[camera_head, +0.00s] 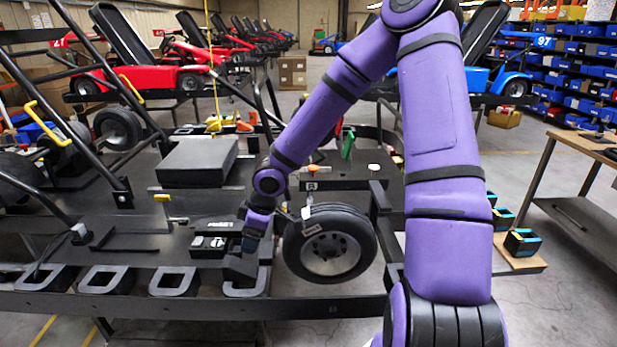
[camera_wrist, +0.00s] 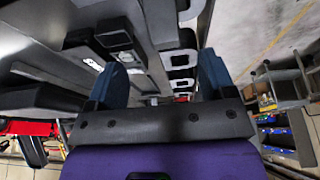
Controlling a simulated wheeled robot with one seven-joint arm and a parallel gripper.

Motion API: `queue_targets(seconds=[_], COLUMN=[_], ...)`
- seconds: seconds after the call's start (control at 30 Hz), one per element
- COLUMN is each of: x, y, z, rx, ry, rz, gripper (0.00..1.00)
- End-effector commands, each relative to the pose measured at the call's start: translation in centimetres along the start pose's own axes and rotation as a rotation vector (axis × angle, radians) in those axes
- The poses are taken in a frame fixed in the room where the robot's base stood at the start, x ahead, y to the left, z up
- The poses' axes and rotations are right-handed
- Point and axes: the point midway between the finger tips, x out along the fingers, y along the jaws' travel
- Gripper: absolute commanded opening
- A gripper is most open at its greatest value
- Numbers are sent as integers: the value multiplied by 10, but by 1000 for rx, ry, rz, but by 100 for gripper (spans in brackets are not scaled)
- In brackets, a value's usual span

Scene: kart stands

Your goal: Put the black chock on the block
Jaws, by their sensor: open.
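My gripper (camera_head: 245,277) reaches down at the front rail, over the rightmost grey cut-out pad. In the wrist view my gripper (camera_wrist: 165,80) shows two blue fingers spread wide, with nothing seen held between them. A large flat black block (camera_head: 198,162) lies on the kart deck behind and left of my gripper. A small black piece with white marks (camera_head: 212,243) sits just left of my gripper; similar dark pieces show in the wrist view (camera_wrist: 116,37). I cannot tell for sure which dark piece is the black chock.
A wheel (camera_head: 328,247) with a tag stands just right of my gripper. Several grey cut-out pads (camera_head: 106,280) line the front rail. Black containers with teal and yellow edges (camera_head: 522,242) stand at right.

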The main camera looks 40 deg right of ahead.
Motion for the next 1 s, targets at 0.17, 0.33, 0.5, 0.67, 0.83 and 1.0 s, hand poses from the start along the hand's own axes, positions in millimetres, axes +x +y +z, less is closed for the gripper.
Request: queue_targets(seconds=[0.17, 0.33, 0.5, 0.67, 0.83, 1.0], x=[-28, -67, -114, -160, -208, -252], y=[0, -3, -11, -25, -49, -79], z=[14, 25, 31, 34, 36, 40], rx=[43, 119, 214, 316, 435, 557], ry=[-147, -264, -333, -355, -332, -265], rz=[92, 197, 303, 394, 467, 506], gripper=[76, 76, 76, 76, 76, 76])
